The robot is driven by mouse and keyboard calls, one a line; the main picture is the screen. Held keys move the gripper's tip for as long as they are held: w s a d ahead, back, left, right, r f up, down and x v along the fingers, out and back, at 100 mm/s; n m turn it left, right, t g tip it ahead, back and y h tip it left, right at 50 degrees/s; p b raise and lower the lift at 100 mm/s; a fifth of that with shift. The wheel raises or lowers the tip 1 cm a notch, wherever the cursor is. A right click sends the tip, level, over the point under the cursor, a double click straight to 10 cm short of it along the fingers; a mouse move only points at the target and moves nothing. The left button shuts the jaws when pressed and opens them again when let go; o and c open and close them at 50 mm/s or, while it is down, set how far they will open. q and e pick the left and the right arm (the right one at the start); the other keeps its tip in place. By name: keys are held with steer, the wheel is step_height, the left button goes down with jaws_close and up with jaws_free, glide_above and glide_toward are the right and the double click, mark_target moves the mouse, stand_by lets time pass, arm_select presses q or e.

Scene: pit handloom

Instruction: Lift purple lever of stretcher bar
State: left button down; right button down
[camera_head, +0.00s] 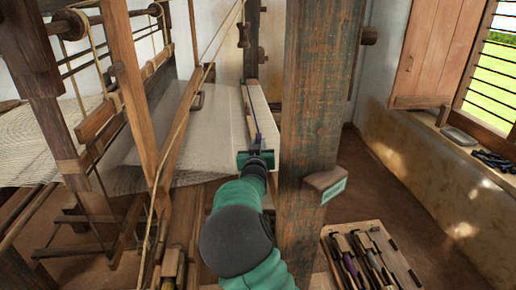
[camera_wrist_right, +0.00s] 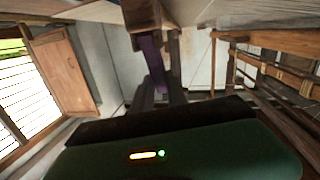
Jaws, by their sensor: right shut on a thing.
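The purple lever (camera_head: 252,112) is a thin strip running along the cloth edge, left of the thick wooden post. It also shows in the wrist view, where the purple strip (camera_wrist_right: 154,64) hangs below a wooden piece (camera_wrist_right: 141,14) at the top. My right gripper (camera_head: 255,146) reaches forward from the bottom of the head view and is shut on the near end of the purple lever. In the wrist view its dark fingers (camera_wrist_right: 162,92) stand on either side of the strip's lower end. The exact contact is small and dark. My left gripper is out of view.
Woven cloth (camera_head: 216,122) stretches left. A tool tray (camera_head: 394,252) lies on the floor at lower right. Loom beams and cords crowd the left.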

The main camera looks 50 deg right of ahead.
steer(key=shift+r, duration=0.15)
steer(key=c, duration=1.6)
jaws_free()
steer(key=shift+c, duration=0.2)
steer(key=o, duration=0.3)
steer(key=shift+w+d+f, duration=0.15)
steer(key=shift+w+f, duration=0.05)
steer(key=shift+d+f, duration=0.1)
steer(key=shift+d, duration=0.05)
steer(key=shift+s, duration=0.1)
steer(key=shift+s+a, duration=0.2)
steer(key=shift+a, duration=0.15)
steer(key=p+v, duration=0.2)
steer(key=v, duration=1.4)
steer(key=shift+d, duration=0.1)
